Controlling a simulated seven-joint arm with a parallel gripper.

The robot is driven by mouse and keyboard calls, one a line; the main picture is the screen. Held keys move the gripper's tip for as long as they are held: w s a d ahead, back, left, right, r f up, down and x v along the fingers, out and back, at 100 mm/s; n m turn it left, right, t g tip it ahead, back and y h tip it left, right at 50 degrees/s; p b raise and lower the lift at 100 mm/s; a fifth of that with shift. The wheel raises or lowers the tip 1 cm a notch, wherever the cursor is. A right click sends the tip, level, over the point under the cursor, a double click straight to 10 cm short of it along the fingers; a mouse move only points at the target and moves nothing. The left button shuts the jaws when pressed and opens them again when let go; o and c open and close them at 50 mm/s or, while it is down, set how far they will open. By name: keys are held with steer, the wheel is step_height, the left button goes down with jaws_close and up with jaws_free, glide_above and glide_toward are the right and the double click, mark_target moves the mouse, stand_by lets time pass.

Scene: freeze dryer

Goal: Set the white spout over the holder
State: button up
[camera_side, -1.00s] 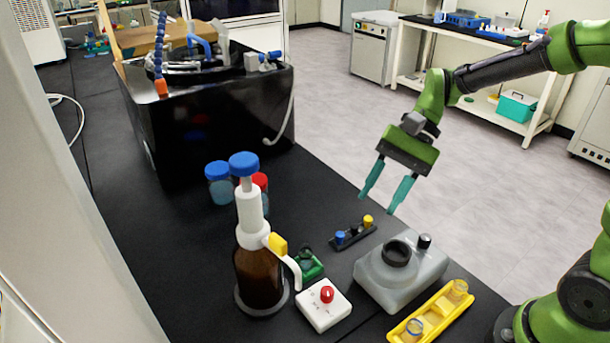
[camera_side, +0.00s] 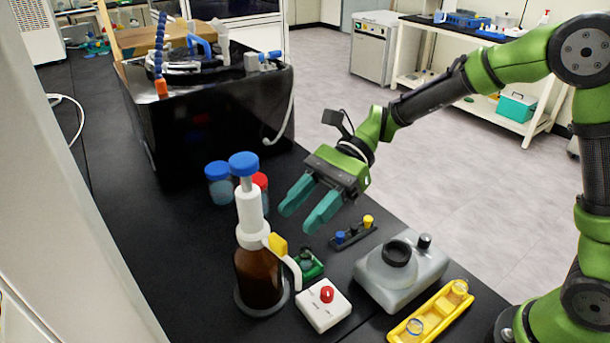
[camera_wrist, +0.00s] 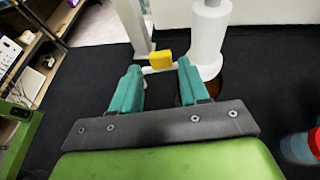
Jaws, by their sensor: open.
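The white spout (camera_side: 291,268) curves out and down from the white dispenser head of a brown bottle (camera_side: 258,277), with a yellow block (camera_side: 278,244) at its root. In the wrist view the yellow block (camera_wrist: 161,61) and the spout (camera_wrist: 155,71) show between and beyond the fingertips. The holder seems to be the small green one (camera_side: 310,265) with a small dark-topped vial in it, beside the spout's tip. My gripper (camera_side: 304,215) is open and empty, above the bench to the right of the bottle, its teal fingers pointing left toward the bottle. The holder is not clear in the wrist view.
A white box with a red knob (camera_side: 324,305) stands in front of the holder. A grey device (camera_side: 402,272), a yellow tray (camera_side: 432,312) and a small black rack (camera_side: 353,235) stand to the right. Blue- and red-capped jars (camera_side: 220,184) stand behind the bottle.

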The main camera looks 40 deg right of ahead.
mark_target(276, 239)
steer(key=x, duration=0.6)
steer(key=shift+a+f, duration=0.2)
steer(key=shift+a, duration=0.1)
jaws_close()
